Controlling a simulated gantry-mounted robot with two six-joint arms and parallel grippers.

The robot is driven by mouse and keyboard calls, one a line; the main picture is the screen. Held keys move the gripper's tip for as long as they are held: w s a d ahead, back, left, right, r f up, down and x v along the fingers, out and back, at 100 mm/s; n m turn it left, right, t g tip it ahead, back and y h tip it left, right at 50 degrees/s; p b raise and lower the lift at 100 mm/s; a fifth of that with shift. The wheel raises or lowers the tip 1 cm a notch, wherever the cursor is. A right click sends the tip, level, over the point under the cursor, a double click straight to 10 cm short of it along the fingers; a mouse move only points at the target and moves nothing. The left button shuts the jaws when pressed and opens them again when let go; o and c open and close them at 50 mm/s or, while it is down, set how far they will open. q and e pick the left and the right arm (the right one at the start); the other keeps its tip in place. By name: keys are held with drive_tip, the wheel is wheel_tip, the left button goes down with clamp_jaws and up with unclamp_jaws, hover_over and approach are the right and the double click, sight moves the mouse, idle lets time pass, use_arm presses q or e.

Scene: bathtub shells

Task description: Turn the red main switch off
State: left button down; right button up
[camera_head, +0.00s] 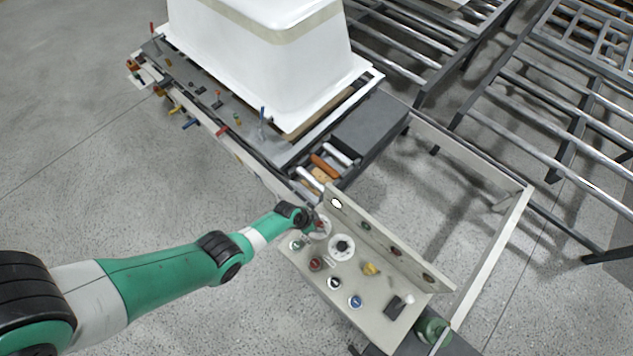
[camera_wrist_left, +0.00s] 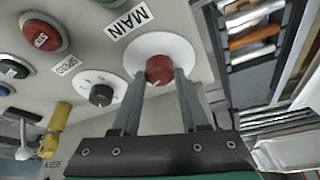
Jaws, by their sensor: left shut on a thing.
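The red main switch (camera_wrist_left: 159,69) is a round red knob on a white disc, beside a label reading MAIN (camera_wrist_left: 130,20). My left gripper (camera_wrist_left: 160,80) is shut on the red knob, with one finger on each side of it. In the head view my left gripper (camera_head: 312,218) is at the upper left part of the control panel (camera_head: 327,274) and partly covers the red main switch (camera_head: 320,226). My right gripper is not in view.
A black knob (camera_wrist_left: 101,95) on a white disc, a red button (camera_wrist_left: 43,37) and a yellow lever (camera_wrist_left: 58,118) sit close by on the panel. A white tub shell (camera_head: 265,60) stands on a frame behind. Metal roller rails (camera_head: 510,85) run at the right.

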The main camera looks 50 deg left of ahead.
use_arm(q)
drive_tip(key=n+y, duration=0.1)
drive_tip(key=n, duration=0.1)
drive_tip(key=shift+d+n, duration=0.15)
drive_tip(key=shift+n, duration=0.25)
drive_tip(key=shift+n+y, duration=0.4)
drive_tip(key=shift+n, duration=0.4)
drive_tip(key=n+b, duration=0.1)
drive_tip(key=n, duration=0.1)
drive_tip(key=n+y+b, duration=0.1)
drive_tip(key=n, duration=0.1)
drive_tip(key=shift+d+f+n+y, duration=0.15)
drive_tip(key=shift+d+n+y, duration=0.05)
drive_tip(key=shift+n+y, duration=0.1)
drive_tip(key=shift+w+n+g+y+b, duration=0.1)
drive_tip(key=shift+n+g+y+b, duration=0.55)
drive_tip(key=shift+n, duration=1.15)
drive_tip(key=shift+c, duration=2.1)
unclamp_jaws()
